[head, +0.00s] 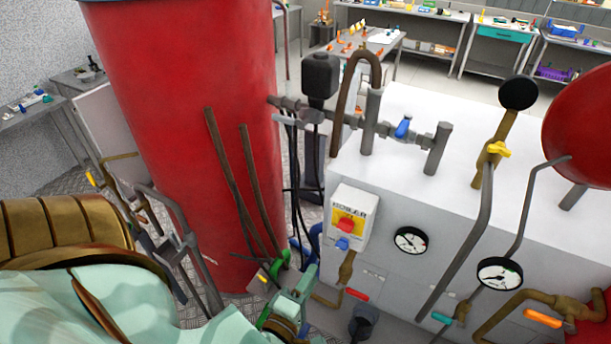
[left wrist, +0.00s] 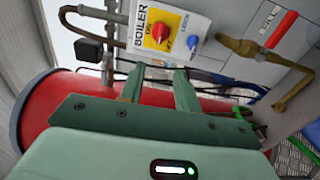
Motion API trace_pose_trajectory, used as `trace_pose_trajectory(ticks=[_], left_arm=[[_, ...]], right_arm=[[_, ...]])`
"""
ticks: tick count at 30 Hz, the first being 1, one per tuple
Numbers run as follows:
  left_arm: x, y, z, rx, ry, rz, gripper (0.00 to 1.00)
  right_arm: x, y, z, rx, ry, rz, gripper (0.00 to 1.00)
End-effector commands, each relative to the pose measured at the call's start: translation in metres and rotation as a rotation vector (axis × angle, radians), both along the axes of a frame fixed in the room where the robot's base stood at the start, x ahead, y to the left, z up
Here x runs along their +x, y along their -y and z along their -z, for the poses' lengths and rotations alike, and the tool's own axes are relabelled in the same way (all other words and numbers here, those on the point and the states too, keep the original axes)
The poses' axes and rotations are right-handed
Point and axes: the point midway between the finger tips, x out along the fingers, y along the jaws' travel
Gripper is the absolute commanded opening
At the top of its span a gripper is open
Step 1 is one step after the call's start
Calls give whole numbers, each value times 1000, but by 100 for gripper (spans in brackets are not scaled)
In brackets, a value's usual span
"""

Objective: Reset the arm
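My left arm (head: 100,300), pale mint green with a bronze-brown joint cover, fills the lower left of the head view. My left gripper (head: 303,283) is low in the middle of the head view, in front of the boiler and below its control box. In the left wrist view the two green fingers of the gripper (left wrist: 160,78) stand apart with nothing held between them. They point toward the BOILER control box (left wrist: 170,28), which has a red knob and a blue knob. That box (head: 348,218) also shows in the head view. My right gripper is in neither view.
A tall red tank (head: 190,130) stands close beside the left arm. The white boiler cabinet (head: 480,225) with gauges, pipes and levers fills the right. Dark pipes (head: 225,165) run down the tank toward the gripper. Workbenches (head: 420,40) stand at the back.

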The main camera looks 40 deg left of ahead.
Motion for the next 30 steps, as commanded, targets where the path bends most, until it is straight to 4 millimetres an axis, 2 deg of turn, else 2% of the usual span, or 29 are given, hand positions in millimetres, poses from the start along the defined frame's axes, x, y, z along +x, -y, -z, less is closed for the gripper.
trace_pose_trajectory(ticks=[3, 6, 22, 25, 26, 28, 29, 30], left_arm=[[-13, 3, 1, 1, -1, 1, 33], [-17, 4, 0, 0, 1, 1, 33], [-17, 4, 0, 2, 1, 1, 33], [-16, 11, 3, 75, -33, 36, 33], [-16, 17, 10, 134, -65, 72, 33], [-25, 30, 43, 296, -178, 173, 33], [-32, 35, 61, 372, -235, 224, 33], [-43, 42, 91, 475, -313, 297, 33]], right_arm=[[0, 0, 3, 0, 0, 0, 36], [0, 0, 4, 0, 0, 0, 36], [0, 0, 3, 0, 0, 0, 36], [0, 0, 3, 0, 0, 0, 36], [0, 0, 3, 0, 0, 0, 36], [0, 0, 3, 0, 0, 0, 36], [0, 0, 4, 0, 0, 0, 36], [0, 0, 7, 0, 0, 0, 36]])
